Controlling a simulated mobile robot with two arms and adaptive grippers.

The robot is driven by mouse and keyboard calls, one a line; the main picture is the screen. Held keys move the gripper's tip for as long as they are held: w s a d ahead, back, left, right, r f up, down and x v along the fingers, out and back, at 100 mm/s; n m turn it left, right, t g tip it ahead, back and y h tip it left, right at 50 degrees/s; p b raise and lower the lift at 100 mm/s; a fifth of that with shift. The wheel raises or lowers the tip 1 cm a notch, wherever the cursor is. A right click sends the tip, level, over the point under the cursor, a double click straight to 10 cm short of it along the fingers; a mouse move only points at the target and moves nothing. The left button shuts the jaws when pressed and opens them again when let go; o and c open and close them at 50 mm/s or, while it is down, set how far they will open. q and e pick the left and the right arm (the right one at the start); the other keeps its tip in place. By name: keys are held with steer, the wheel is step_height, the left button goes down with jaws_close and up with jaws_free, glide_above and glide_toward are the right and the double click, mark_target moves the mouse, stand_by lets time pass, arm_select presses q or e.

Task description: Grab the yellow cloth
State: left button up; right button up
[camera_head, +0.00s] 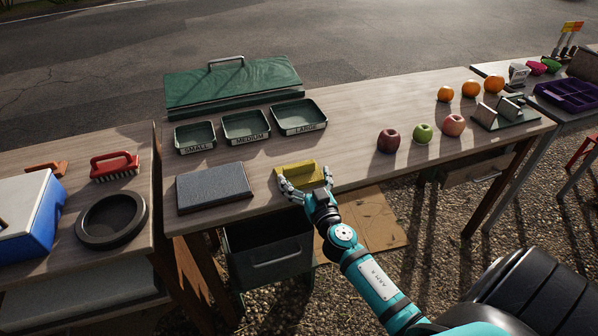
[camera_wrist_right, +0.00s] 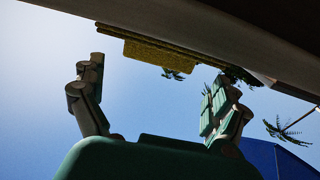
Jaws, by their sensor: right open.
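The yellow cloth (camera_head: 297,175) lies folded flat on the middle table at its front edge. In the right wrist view the cloth (camera_wrist_right: 158,54) shows from below, with part of it sticking out past the dark table edge. My right gripper (camera_head: 306,181) is at that edge, on the near side of the cloth. Its fingers are spread apart, one toward each side of the cloth. In the wrist view the open gripper (camera_wrist_right: 160,73) has nothing between its fingers. Whether a finger touches the cloth I cannot tell. My left gripper is not in view.
A grey foam pad (camera_head: 213,187) lies left of the cloth. Trays labelled small (camera_head: 195,148), medium (camera_head: 246,138) and large (camera_head: 299,128) stand behind. A dark bin (camera_head: 268,262) stands below the table edge.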

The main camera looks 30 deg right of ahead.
mark_target(299, 165)
steer(key=x, duration=0.5)
steer(key=shift+w+d+f+p, duration=0.1)
steer(key=shift+w+d+p, duration=0.1)
steer(key=shift+p, duration=0.1)
steer(key=c, duration=0.9)
steer(key=shift+r, duration=0.2)
